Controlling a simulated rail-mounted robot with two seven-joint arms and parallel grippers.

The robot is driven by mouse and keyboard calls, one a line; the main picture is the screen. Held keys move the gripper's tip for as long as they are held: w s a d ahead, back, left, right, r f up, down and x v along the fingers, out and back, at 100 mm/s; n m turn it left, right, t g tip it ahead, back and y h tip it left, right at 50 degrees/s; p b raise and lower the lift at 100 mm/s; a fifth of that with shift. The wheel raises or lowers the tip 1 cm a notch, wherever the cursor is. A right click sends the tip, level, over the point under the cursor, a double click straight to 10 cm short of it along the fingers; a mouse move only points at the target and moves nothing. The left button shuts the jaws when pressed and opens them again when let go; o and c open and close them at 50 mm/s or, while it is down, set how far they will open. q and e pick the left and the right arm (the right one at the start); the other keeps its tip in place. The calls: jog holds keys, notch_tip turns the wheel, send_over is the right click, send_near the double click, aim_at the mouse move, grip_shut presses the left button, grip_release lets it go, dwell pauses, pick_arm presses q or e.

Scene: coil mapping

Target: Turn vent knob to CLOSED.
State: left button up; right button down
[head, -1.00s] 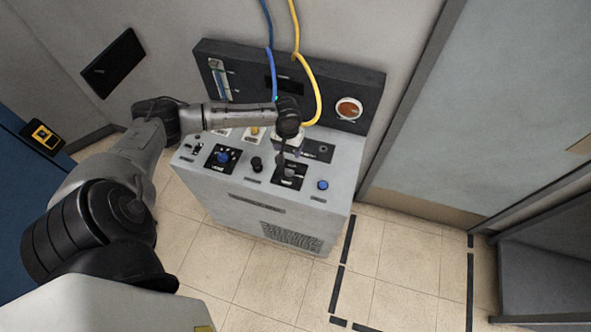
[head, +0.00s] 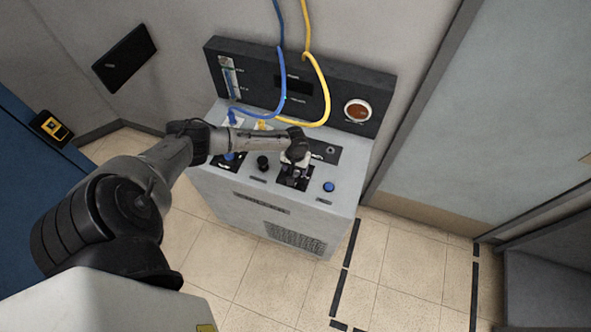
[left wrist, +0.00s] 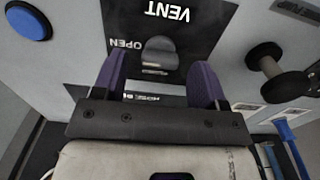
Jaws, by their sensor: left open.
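The black vent plate (left wrist: 192,30) is in the left wrist view, with "VENT" and "OPEN" readable upside down. Its lower label is partly hidden by my gripper. The grey vent knob (left wrist: 160,50) sits in the middle of the plate. My left gripper (left wrist: 160,70) is open, its two purple fingers pointing at the plate on either side of the knob's line; no contact with the knob shows. In the head view my left gripper (head: 294,172) is over the vent plate (head: 293,184) on the console top and hides most of the knob. My right gripper is not in view.
The grey console (head: 240,200) has a blue button (head: 328,187) right of the vent plate and a black knob (head: 263,162) left of it. A blue hose (head: 281,60) and a yellow hose (head: 324,85) hang behind my gripper. A red-brown round indicator (head: 357,111) is on the back panel.

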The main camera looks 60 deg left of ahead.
pick_arm(q)
jog(key=shift+f, duration=0.6)
